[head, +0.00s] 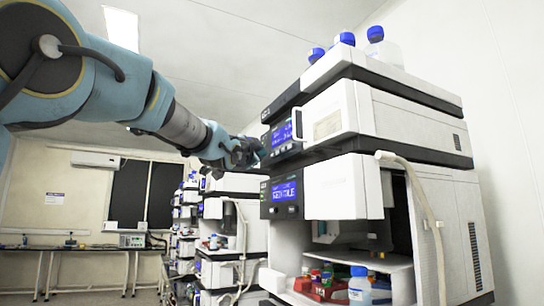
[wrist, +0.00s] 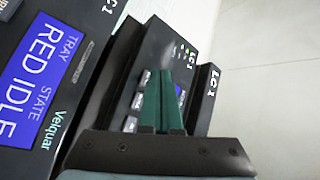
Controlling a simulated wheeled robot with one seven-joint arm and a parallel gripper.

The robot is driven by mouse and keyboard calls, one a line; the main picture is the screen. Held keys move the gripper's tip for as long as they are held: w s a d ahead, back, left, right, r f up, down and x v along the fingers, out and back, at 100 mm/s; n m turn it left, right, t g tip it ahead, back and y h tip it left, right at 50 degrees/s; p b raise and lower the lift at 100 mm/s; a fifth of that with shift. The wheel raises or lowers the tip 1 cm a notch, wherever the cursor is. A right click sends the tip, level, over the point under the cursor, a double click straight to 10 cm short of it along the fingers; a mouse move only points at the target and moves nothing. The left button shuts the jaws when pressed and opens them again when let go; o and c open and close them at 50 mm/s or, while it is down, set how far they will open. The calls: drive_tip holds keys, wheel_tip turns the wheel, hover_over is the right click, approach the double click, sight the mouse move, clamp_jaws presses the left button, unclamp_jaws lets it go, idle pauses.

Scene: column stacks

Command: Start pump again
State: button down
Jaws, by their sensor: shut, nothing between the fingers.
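The instrument stack stands at the right in the head view. Its upper module has a dark control panel (head: 283,133) with a lit blue screen; which module is the pump is not labelled legibly. My gripper (head: 258,151) is at the left edge of this panel. In the wrist view, my gripper (wrist: 161,78) has its green fingers together and empty, in front of a black panel (wrist: 166,49) marked LC 1. Small grey buttons (wrist: 138,101) show left of the fingers. The fingers hide part of the panel and its blue screen; contact cannot be told.
A lower module's screen (wrist: 45,72) reads TRAY STATE RED IDLE. Below it, an open bay holds a red tray and a blue-capped bottle (head: 360,285). Bottles (head: 383,48) stand on top. A pale hose (head: 432,205) hangs in front. More stacks stand behind.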

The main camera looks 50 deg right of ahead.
drive_tip(key=shift+d, duration=0.15)
idle(0.4)
drive_tip(key=shift+s+d+b, duration=0.15)
drive_tip(key=shift+d+b, duration=0.1)
drive_tip(key=shift+b, duration=0.1)
drive_tip(key=shift+s+d, duration=0.15)
drive_tip(key=shift+d, duration=0.25)
idle(0.6)
drive_tip(key=shift+a, duration=0.15)
drive_tip(key=shift+w+a, duration=0.25)
drive_tip(key=shift+a, duration=0.35)
drive_tip(key=a, duration=0.1)
drive_tip(key=w+a, duration=0.1)
drive_tip(key=a, duration=0.1)
drive_tip(key=w+a, duration=0.1)
drive_tip(key=shift+a+p, duration=0.3)
drive_tip(key=shift+a, duration=0.05)
idle(1.0)
